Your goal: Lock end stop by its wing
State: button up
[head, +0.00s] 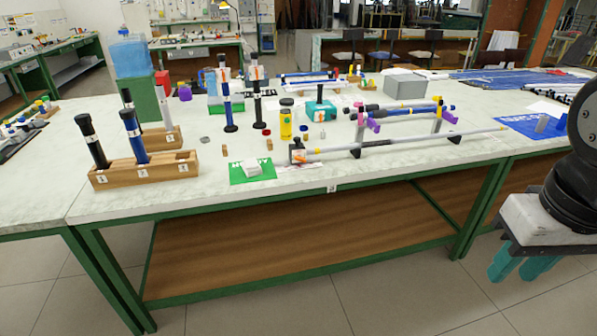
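A small black block with an orange wing, which looks like the end stop (297,152), stands at the left end of a long thin rod (420,141). The rod lies on low black supports near the front edge of the table. The wing's exact angle is too small to tell. My gripper (514,272) is at the lower right, in front of the table and below its top, far from the end stop. Its two teal fingers point down and stand apart with nothing between them.
A wooden block (140,176) with upright black and blue rods stands at the left of the table (225,205). A green mat (237,175) with white pieces lies left of the end stop. A rack with purple clamps (373,125) stands behind the rod.

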aim_at(300, 158)
jog(key=z, duration=0.55)
jog(key=i, duration=1.6)
jog(key=u, duration=0.6)
